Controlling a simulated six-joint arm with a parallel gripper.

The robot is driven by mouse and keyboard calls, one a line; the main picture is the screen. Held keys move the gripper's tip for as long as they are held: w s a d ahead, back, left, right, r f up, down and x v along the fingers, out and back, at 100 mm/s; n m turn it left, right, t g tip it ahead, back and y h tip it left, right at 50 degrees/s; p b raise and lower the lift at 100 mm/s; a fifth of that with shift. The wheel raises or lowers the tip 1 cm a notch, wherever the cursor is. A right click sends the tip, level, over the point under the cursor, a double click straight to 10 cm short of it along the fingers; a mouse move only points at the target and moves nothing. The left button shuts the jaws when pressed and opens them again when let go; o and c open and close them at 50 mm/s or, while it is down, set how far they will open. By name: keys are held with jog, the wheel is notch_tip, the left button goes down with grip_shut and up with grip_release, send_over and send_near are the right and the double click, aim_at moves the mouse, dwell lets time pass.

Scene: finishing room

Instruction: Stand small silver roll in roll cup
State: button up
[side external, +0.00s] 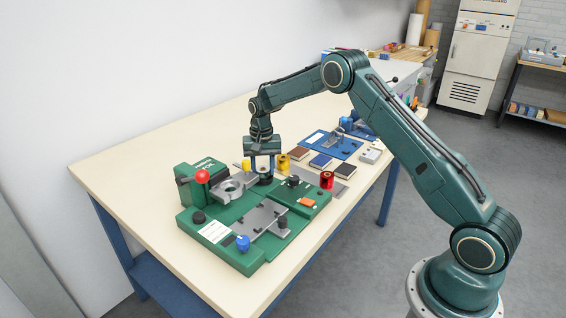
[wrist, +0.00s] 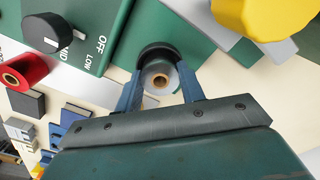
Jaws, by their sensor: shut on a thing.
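The small silver roll (wrist: 172,78) shows end-on in the wrist view, with a brown core, between the two blue fingers of my gripper (wrist: 160,92). My gripper is shut on it. The black roll cup (wrist: 153,48) shows as a dark round rim just beyond the roll, which overlaps it in this view. In the side view my gripper (side external: 264,167) points down directly over the black cup (side external: 265,180), beside the green machine. The fingers hide the roll there. I cannot tell how deep the roll sits in the cup, or whether it touches its bottom.
The green machine (side external: 223,225) stands close by, with a red ball knob (side external: 202,176) and a blue knob (side external: 243,243). A blue tray (side external: 340,148) lies farther back. The table's left part is bare.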

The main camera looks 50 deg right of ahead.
aim_at(263, 169)
jog(key=o, duration=0.6)
jog(key=shift+o, duration=0.2)
jog(key=shift+r, duration=0.1)
notch_tip(263, 169, up, 11)
dwell(1.3)
dwell(0.4)
